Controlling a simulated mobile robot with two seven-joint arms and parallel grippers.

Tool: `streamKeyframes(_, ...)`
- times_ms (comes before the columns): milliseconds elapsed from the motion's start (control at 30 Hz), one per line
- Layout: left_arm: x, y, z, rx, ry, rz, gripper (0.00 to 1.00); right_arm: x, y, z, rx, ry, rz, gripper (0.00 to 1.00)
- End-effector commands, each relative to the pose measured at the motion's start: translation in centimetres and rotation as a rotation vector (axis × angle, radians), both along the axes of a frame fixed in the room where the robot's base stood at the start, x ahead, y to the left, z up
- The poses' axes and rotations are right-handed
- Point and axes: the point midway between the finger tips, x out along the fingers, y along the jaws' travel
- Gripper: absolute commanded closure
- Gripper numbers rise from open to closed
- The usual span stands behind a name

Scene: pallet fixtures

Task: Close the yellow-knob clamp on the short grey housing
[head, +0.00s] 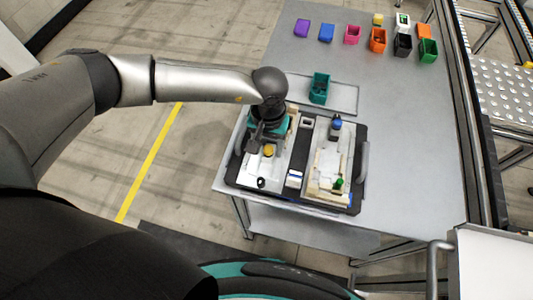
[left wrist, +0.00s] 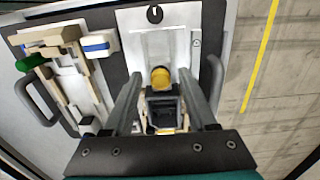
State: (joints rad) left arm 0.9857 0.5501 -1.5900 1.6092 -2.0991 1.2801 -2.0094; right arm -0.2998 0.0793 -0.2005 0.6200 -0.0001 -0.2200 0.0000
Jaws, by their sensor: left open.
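The yellow knob (head: 269,151) of the clamp is on the left half of the pallet fixture, just beside my left gripper (head: 258,147). In the left wrist view the yellow knob (left wrist: 160,77) shows between the two fingers of my left gripper (left wrist: 158,76), with a gap on each side. The gripper is open and holds nothing. A dark clamp body (left wrist: 161,106) shows below the knob. A pale grey part (left wrist: 166,43), perhaps the short grey housing, lies just beyond the knob. Whether the clamp touches it I cannot tell. My right gripper is not in view.
The fixture's right half bears a blue knob (head: 337,122) and a green knob (head: 338,183). A black knob (head: 261,183) is at the near left. A teal bin (head: 319,88) stands behind the fixture. Several coloured bins line the table's (head: 420,150) far edge. The table's right side is clear.

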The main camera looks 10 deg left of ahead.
Motion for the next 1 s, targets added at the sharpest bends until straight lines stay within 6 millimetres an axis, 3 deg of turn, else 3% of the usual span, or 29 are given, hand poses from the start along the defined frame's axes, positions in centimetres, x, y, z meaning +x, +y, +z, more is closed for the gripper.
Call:
streamKeyframes(600,0.0,0.0,5.0,0.0,0.0,0.0,0.43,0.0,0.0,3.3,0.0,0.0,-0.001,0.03)
streamKeyframes(1000,0.0,0.0,5.0,0.0,0.001,0.0,0.43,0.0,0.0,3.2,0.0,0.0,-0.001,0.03)
